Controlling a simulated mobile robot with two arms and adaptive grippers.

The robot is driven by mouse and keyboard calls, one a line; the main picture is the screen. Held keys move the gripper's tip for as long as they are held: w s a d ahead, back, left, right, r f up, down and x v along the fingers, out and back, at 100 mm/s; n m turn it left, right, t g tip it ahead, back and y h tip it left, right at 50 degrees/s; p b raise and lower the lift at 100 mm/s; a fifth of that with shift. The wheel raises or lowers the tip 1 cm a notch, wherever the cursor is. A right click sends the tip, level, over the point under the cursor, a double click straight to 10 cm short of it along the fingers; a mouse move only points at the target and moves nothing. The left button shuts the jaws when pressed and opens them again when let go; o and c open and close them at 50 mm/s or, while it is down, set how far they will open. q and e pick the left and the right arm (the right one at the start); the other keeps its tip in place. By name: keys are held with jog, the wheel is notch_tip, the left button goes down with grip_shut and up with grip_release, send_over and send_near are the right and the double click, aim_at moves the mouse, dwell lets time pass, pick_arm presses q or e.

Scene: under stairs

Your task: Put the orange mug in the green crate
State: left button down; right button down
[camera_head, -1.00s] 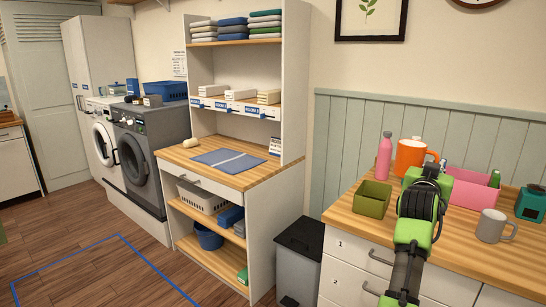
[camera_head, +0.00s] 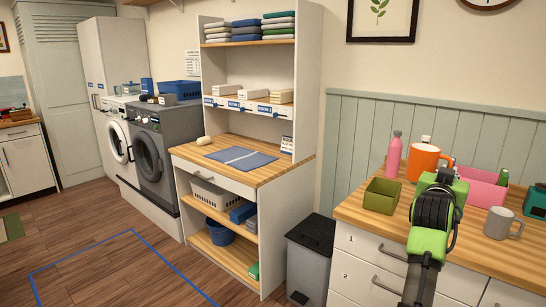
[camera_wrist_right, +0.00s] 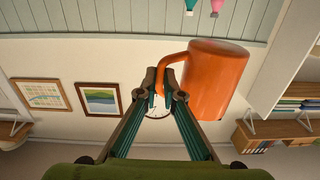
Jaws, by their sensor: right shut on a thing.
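The orange mug (camera_head: 422,162) is at the back of the wooden counter area, behind my right arm in the head view. In the right wrist view the orange mug (camera_wrist_right: 217,80) hangs at the fingers of my right gripper (camera_wrist_right: 163,92), which is shut on its handle. In the head view my right gripper (camera_head: 446,172) is largely hidden by its own wrist. The green crate (camera_head: 380,198), small, square and olive, sits on the counter's left front part, left of my right arm. It looks empty. My left gripper is out of view.
A pink bottle (camera_head: 394,156) stands behind the green crate, left of the mug. A pink crate (camera_head: 482,192) and a grey mug (camera_head: 502,223) are right of my arm. A teal object (camera_head: 535,203) is at the right edge. A grey bin (camera_head: 311,258) stands left of the counter.

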jog(key=s+a+f+n+t+y, duration=0.3)
jog(key=s+a+f+n+y, duration=0.15)
jog(key=s+a+f, duration=1)
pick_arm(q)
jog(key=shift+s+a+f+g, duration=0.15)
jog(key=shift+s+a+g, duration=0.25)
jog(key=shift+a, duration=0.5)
pick_arm(e)
jog(key=s+a+f+n+y, duration=0.1)
jog(key=s+a+f+y, duration=0.1)
jog(key=s, duration=0.5)
jog(key=s+a+f+n+y, duration=0.1)
jog(key=s+a+f+y, duration=0.1)
jog(key=s+a, duration=0.3)
jog(key=s+a+f+n+t+y, duration=0.1)
jog(key=s+a+f, duration=0.3)
jog(key=s, duration=0.5)
jog(key=shift+s+a+f+y, duration=0.2)
jog(key=shift+a+f+y, duration=0.1)
jog(key=shift+y, duration=0.55)
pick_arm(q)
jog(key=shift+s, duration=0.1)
pick_arm(e)
jog(key=shift+f, duration=0.1)
jog(key=shift+d, duration=0.2)
